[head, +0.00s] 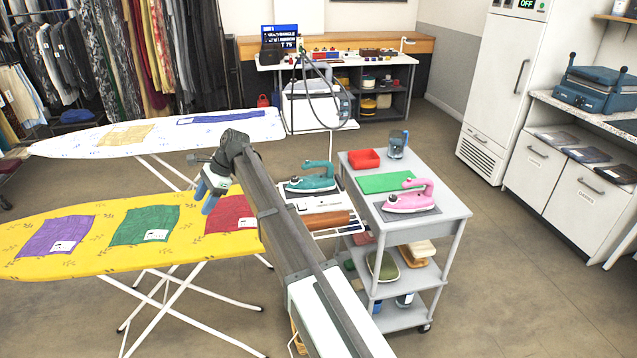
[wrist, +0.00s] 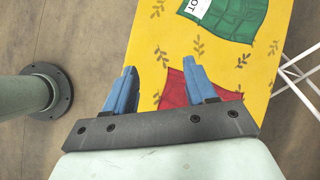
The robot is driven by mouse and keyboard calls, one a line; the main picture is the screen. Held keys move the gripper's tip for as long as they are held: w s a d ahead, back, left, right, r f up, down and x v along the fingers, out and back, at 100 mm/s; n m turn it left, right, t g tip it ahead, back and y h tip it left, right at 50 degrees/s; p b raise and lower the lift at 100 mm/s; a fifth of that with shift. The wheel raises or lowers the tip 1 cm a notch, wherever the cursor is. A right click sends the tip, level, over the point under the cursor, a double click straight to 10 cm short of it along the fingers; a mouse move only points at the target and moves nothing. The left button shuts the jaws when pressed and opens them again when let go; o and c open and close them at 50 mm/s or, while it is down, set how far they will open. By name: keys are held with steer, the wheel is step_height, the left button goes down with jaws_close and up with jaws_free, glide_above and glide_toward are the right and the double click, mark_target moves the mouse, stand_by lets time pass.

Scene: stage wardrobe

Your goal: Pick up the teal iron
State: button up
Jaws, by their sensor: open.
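The teal iron (head: 312,178) stands in the head view on a dark pad at the back of a low surface, left of the grey cart and just right of my arm. My gripper (head: 210,195) is to the left of the iron, above the right end of the yellow ironing board, and apart from the iron. In the wrist view my gripper (wrist: 160,82) shows two blue fingers spread apart with nothing between them. Below them are the yellow board and a red cloth. The iron is not visible in the wrist view.
A pink iron (head: 410,197) stands on the grey cart (head: 450,212) beside a green cloth, a red tray and a clear jug. The yellow ironing board (head: 85,262) carries purple, green and red cloths. A white ironing board (head: 70,143) stands behind it.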

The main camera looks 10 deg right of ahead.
steer(key=w+d+r+m+t, duration=0.1)
steer(key=w+d, duration=0.3)
steer(key=d, duration=0.4)
steer(key=w+d+r+m+h, duration=0.1)
steer(key=w+d, duration=0.4)
steer(key=d, duration=0.2)
steer(key=w+d+r+m+t, duration=0.1)
steer(key=w+d, duration=0.3)
steer(key=d, duration=0.4)
steer(key=m+t+h, duration=0.1)
steer(key=m, duration=0.1)
glide_toward(327, 163)
steer(key=x, duration=0.4)
steer(key=a+x, duration=0.1)
steer(key=x, duration=0.2)
steer(key=shift+w+r, duration=0.2)
steer(key=shift+w, duration=0.1)
steer(key=shift+a+x, duration=0.15)
steer(key=shift+x, duration=1.4)
steer(key=shift+a+x, duration=0.1)
steer(key=shift+x, duration=1.4)
steer(key=shift+r, duration=0.15)
jaws_close()
